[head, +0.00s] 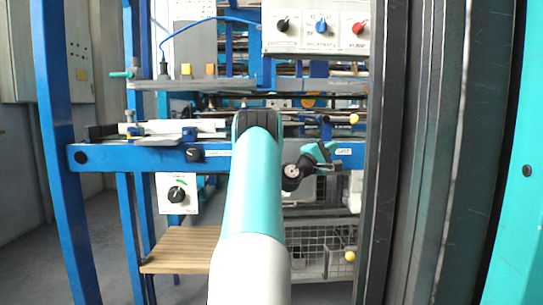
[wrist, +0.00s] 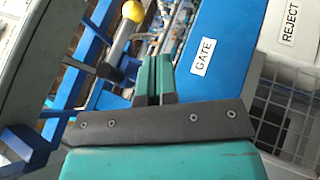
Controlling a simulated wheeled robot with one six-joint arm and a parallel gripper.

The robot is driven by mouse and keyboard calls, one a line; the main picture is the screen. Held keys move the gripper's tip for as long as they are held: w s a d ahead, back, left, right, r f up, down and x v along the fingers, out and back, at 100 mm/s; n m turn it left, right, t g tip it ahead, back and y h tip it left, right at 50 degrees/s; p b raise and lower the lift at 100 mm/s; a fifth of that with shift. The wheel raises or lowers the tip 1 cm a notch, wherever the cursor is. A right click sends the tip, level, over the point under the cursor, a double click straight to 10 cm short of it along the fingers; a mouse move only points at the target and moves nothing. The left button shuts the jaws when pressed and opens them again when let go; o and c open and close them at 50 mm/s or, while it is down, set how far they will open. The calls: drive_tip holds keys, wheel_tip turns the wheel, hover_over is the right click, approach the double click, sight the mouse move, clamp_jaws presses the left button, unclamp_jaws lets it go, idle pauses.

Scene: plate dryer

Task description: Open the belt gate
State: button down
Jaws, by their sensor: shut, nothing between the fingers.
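My gripper (head: 326,150) is at the right end of the blue beam, just beyond the dark wrist joint. In the wrist view its two teal fingers (wrist: 155,66) are together with nothing between them. A grey rod with a yellow ball knob (wrist: 132,11) is above and left of the fingertips, apart from them in the picture. The yellow knob also shows in the head view (head: 354,119), above and right of my gripper. A white GATE label (wrist: 203,57) is on the blue beam to the right of the fingers. The gate itself is hard to make out.
A control box (head: 316,27) with black, blue and red knobs hangs above. A REJECT label (wrist: 290,23) is on a pale panel over a wire basket (wrist: 282,110). Dark vertical posts (head: 410,150) stand close on the right. A wooden slatted shelf (head: 182,249) is lower left.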

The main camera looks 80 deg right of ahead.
drive_tip(key=shift+b+v, duration=2.45)
drive_tip(key=shift+b, duration=0.8)
